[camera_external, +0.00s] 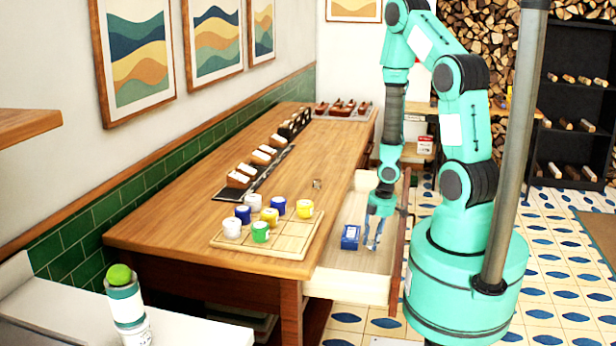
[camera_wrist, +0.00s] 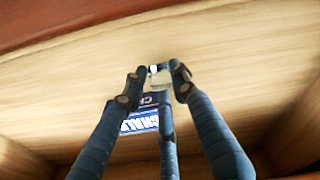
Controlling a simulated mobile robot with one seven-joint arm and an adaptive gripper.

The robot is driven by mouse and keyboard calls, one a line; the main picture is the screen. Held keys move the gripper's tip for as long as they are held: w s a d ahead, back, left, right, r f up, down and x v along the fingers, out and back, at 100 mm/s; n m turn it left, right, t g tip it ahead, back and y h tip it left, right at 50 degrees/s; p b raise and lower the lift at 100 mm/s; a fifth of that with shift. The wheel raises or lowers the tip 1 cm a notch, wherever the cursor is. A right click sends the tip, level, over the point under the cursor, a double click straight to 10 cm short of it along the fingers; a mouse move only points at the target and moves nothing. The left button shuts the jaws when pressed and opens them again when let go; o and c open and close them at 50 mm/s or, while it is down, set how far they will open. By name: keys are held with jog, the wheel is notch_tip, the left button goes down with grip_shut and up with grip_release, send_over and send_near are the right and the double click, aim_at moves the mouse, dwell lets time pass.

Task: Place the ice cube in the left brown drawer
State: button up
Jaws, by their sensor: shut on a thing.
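The brown drawer (camera_external: 335,285) is pulled out from the front of the wooden table, with a pale wooden inside. My gripper (camera_external: 372,243) is down inside or just over the drawer. In the wrist view my gripper (camera_wrist: 159,74) has its fingertips closed around a small clear and whitish piece that looks like the ice cube (camera_wrist: 159,82). Pale drawer wood (camera_wrist: 70,85) lies behind it. The ice cube cannot be made out in the external view. How far it is above the drawer floor is unclear.
A blue chalk box (camera_external: 350,237) lies in the drawer beside my gripper; it also shows in the wrist view (camera_wrist: 143,122). A board with several coloured cups (camera_external: 262,231) stands on the table (camera_external: 335,150). The front part of the drawer is clear.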

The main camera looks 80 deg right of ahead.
jog(key=shift+f+b, duration=0.4)
jog(key=shift+f, duration=0.55)
jog(key=shift+f, duration=0.15)
jog(key=o, duration=0.8)
jog(key=shift+o, duration=0.2)
jog(key=shift+r, duration=0.2)
notch_tip(320, 180, up, 12)
jog(key=s+p, duration=0.1)
jog(key=p, duration=0.7)
jog(key=shift+s, duration=0.4)
